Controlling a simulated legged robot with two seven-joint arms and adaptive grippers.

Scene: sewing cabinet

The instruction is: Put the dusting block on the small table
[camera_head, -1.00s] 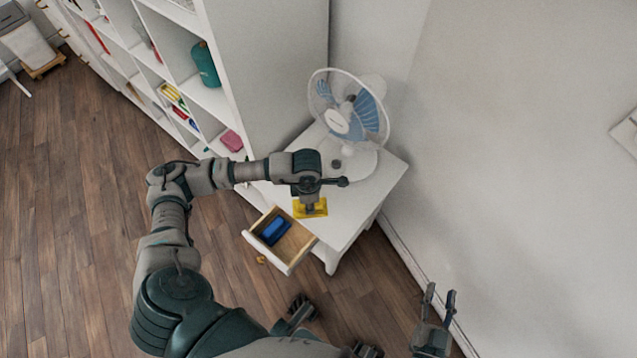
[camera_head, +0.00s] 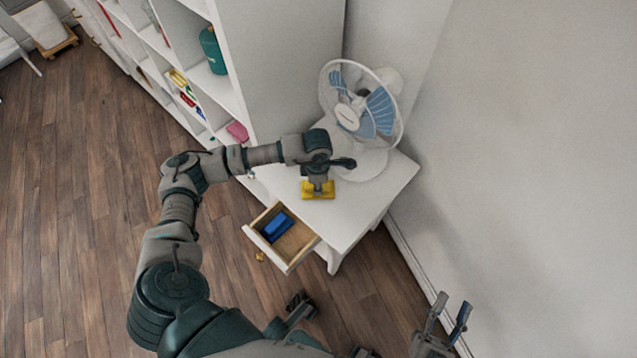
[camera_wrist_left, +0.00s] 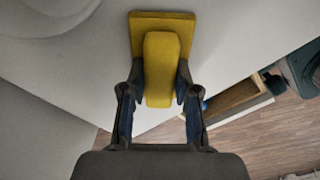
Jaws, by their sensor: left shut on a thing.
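The yellow dusting block (camera_head: 318,190) is at the small white table (camera_head: 362,207), near its front left edge in the head view. My left gripper (camera_head: 318,180) is above the block and shut on it. In the left wrist view the block (camera_wrist_left: 163,22) has a flat base and a raised grip, and the left gripper's fingers (camera_wrist_left: 158,95) clasp that grip from both sides. The base is over the white tabletop; I cannot tell whether it touches it. My right gripper (camera_head: 447,315) is open and empty at the lower right, away from the table.
A fan (camera_head: 362,105) stands on the back of the table, close to my left gripper. The table's drawer (camera_head: 285,240) is pulled open with a blue object (camera_head: 277,227) inside. A white shelf unit (camera_head: 290,60) stands at the left, a wall at the right.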

